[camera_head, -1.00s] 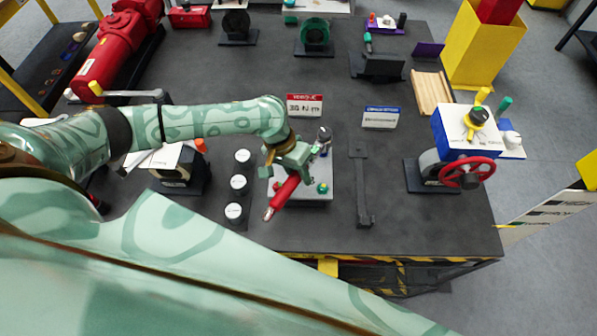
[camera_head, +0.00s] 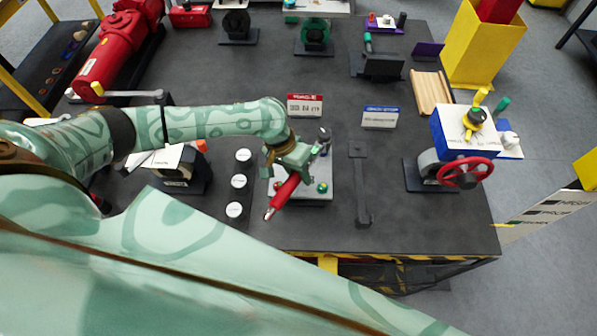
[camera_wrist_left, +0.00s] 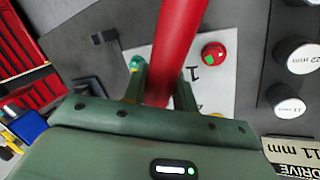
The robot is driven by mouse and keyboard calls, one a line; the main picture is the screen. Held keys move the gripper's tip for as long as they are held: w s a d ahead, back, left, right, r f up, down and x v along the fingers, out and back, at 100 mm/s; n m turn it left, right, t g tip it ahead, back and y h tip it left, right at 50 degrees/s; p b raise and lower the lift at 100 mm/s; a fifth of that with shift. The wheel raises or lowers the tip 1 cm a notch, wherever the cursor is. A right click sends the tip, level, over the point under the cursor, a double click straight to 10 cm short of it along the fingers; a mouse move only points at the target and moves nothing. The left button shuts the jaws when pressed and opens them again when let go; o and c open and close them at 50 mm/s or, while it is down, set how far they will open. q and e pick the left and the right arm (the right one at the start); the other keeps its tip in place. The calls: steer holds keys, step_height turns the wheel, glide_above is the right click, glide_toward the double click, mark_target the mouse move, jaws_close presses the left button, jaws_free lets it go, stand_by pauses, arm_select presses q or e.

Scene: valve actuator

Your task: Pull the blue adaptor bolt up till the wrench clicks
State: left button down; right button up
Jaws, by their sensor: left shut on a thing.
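My left gripper (camera_head: 293,168) is shut on the red handle (camera_head: 285,192) of the wrench, above a pale plate (camera_head: 316,193) near the table's front edge. In the left wrist view the red handle (camera_wrist_left: 178,40) runs between the fingers (camera_wrist_left: 161,86). The handle slants, its free end towards the front left. A grey metal part (camera_head: 324,138) shows just behind the gripper; I cannot tell whether it belongs to the wrench. The plate carries a green fitting (camera_head: 322,187) and a red one (camera_wrist_left: 213,54). I cannot make out a blue adaptor bolt; the gripper and handle hide part of the plate.
Several white-topped dark sockets (camera_head: 239,181) stand left of the plate. A dark bar-shaped tool (camera_head: 360,185) lies to its right. Red-headed (camera_head: 305,105) and blue-headed (camera_head: 381,117) signs stand behind. A valve with a red handwheel (camera_head: 465,172) stands at the right.

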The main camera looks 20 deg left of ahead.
arm_select(q)
steer(key=shift+f+b, duration=0.35)
steer(key=shift+f, duration=0.55)
steer(key=shift+a, duration=0.1)
steer(key=shift+w+a+m+g, duration=0.15)
steer(key=shift+a+m+g, duration=0.05)
steer(key=shift+a+m, duration=0.35)
steer(key=shift+w+a+m+g, duration=0.15)
steer(key=shift+a+m+g, duration=0.05)
steer(key=shift+a+m, duration=0.35)
steer(key=shift+w+a+m+g+b, duration=0.2)
steer(key=shift+w+a+m+b, duration=0.05)
steer(key=shift+a+m, duration=0.25)
steer(key=shift+w+a+m+g+b, duration=0.2)
steer(key=shift+a+m, duration=0.25)
steer(key=shift+m, duration=0.05)
steer(key=shift+w+a, duration=0.1)
steer(key=shift+a, duration=0.05)
